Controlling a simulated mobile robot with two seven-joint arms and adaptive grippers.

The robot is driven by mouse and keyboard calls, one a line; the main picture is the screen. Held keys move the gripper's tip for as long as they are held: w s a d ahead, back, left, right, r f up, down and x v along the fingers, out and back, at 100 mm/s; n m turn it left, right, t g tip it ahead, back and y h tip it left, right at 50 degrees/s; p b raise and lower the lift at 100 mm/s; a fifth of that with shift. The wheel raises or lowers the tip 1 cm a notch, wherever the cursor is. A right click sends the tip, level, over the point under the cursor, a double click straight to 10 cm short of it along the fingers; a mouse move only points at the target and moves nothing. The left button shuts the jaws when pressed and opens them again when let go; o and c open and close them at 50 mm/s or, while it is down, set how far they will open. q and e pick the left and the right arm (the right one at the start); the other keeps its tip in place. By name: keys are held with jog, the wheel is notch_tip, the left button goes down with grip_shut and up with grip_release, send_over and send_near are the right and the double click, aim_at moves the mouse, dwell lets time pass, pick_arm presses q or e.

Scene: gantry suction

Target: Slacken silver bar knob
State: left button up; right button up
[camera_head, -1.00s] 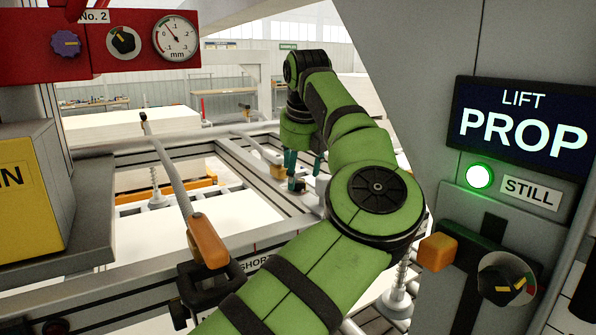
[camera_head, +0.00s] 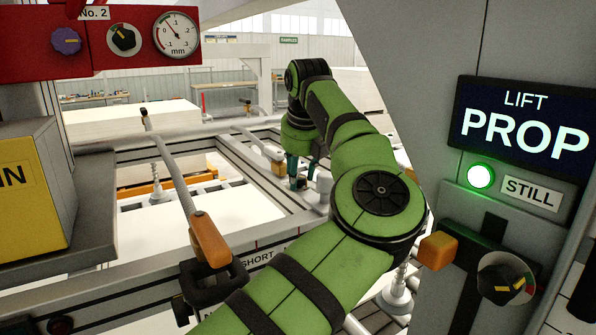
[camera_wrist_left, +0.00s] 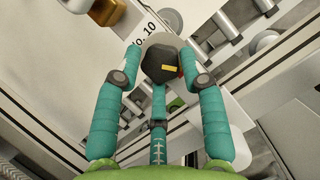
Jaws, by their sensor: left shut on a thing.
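My left gripper (camera_head: 298,171) reaches down to the grey rail frame in the head view. In the left wrist view, the teal fingers of my left gripper (camera_wrist_left: 160,82) are shut on a dark faceted knob (camera_wrist_left: 160,62) with a yellow mark on its top. The knob sits in front of a pale round part by a silver bar printed "No. 10". In the head view the fingers hide most of the knob. My right gripper is not in view.
An orange-handled lever (camera_head: 210,240) stands left of my arm. A lit "LIFT PROP" sign (camera_head: 523,128), a green lamp (camera_head: 481,177) and another dial knob (camera_head: 506,279) are on the right column. A red gauge panel (camera_head: 140,42) hangs upper left.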

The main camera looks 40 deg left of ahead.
pick_arm(q)
jog(key=n+p, duration=0.1)
jog(key=n, duration=0.1)
jog(key=n+g+p, duration=0.1)
jog(key=n+p, duration=0.1)
jog(key=shift+w+d+r+g+y, duration=0.1)
jog(key=shift+w+r+g+y, duration=0.1)
jog(key=shift+g+y, duration=0.1)
jog(key=shift+w+f+n+g+p, duration=0.1)
jog(key=shift+n+g+p, duration=0.4)
jog(key=shift+n+p, duration=1.05)
jog(key=o, duration=1.1)
jog(key=shift+f, duration=0.1)
jog(key=shift+w, duration=0.1)
